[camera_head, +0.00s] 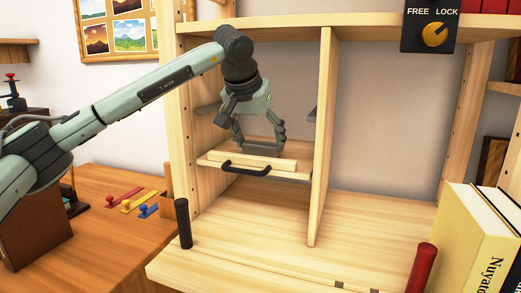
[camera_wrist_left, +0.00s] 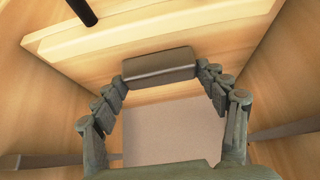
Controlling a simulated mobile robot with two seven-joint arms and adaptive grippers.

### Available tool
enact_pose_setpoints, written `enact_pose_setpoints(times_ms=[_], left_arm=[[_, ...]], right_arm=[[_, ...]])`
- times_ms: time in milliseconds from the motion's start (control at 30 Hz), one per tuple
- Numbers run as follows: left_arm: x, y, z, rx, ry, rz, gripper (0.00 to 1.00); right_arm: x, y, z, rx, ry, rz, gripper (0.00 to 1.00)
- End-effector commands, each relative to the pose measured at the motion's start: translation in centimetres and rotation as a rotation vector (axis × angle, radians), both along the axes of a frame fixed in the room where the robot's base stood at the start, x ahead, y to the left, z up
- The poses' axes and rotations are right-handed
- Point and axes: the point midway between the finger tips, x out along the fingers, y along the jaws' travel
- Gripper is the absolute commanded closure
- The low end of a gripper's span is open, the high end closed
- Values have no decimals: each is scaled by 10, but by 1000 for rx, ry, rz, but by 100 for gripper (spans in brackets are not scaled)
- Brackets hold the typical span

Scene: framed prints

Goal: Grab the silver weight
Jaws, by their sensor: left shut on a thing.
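The silver weight (camera_wrist_left: 160,67) shows in the left wrist view as a smooth grey block spanning the space between my fingertips. My left gripper (camera_wrist_left: 162,78) is shut on it, with a jointed finger at each end. In the head view my left gripper (camera_head: 259,149) points down over the wooden pull-out tray (camera_head: 290,174) in the left compartment. The weight is hard to make out there, behind the tray's front strip. I cannot tell whether it touches the tray floor. My right gripper is not in view.
The tray has a black handle (camera_head: 245,168). A wooden divider (camera_head: 323,140) stands close right of my gripper. A FREE/LOCK knob (camera_head: 435,34) is at the upper right. Black (camera_head: 183,222) and red (camera_head: 421,267) posts stand at the front. The lower shelf board is largely clear.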

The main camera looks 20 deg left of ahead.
Motion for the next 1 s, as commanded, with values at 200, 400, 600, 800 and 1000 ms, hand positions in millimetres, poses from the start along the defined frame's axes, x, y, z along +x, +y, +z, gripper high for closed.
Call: enact_pose_setpoints(times_ms=[200, 400, 600, 800, 1000], left_arm=[[0, 0, 1, -1, -3, 0, 70], [-6, 0, 8, -2, -6, 0, 70], [-39, 2, 29, -1, -8, -1, 70], [-85, 3, 53, -1, -8, -1, 70], [-121, 4, 72, -2, -5, 0, 70]], right_arm=[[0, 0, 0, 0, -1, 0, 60], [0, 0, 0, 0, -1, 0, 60], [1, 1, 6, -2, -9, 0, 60], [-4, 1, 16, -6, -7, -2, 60], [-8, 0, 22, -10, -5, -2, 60]])
